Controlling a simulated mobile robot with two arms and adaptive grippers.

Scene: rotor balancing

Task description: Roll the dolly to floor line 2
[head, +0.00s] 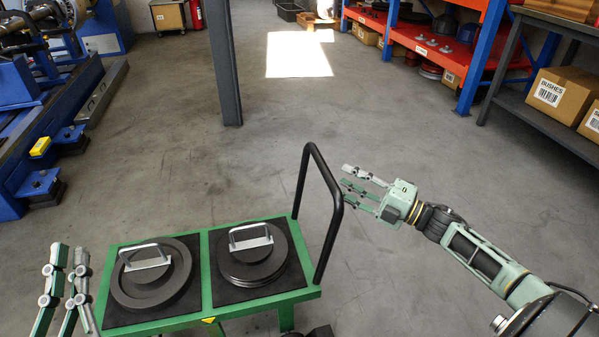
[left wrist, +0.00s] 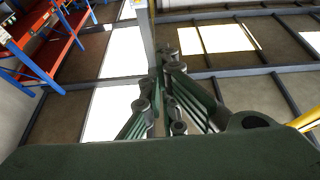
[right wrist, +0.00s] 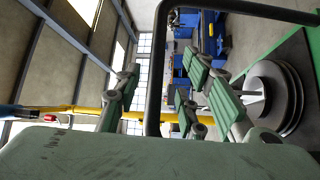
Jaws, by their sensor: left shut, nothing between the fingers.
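The green dolly (head: 205,226) stands in front of me, with a black push handle (head: 306,170) rising at its right end. It carries two stacks of dark discs with metal grips, a left stack (head: 177,286) and a right stack (head: 283,268), on black pads. My right gripper (head: 352,184) is open just right of the handle, fingers pointing toward it. In the right wrist view the handle bar (right wrist: 153,70) passes between the spread fingers; contact cannot be told. My left gripper (head: 68,252) is shut and empty, left of the dolly. No numbered floor line shows.
A grey post (head: 224,60) stands beyond the dolly. Blue machinery (head: 40,150) lines the left side. An orange and blue rack (head: 465,60) and a shelf with boxes (head: 550,92) line the right. Open floor with a bright patch (head: 300,55) lies ahead.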

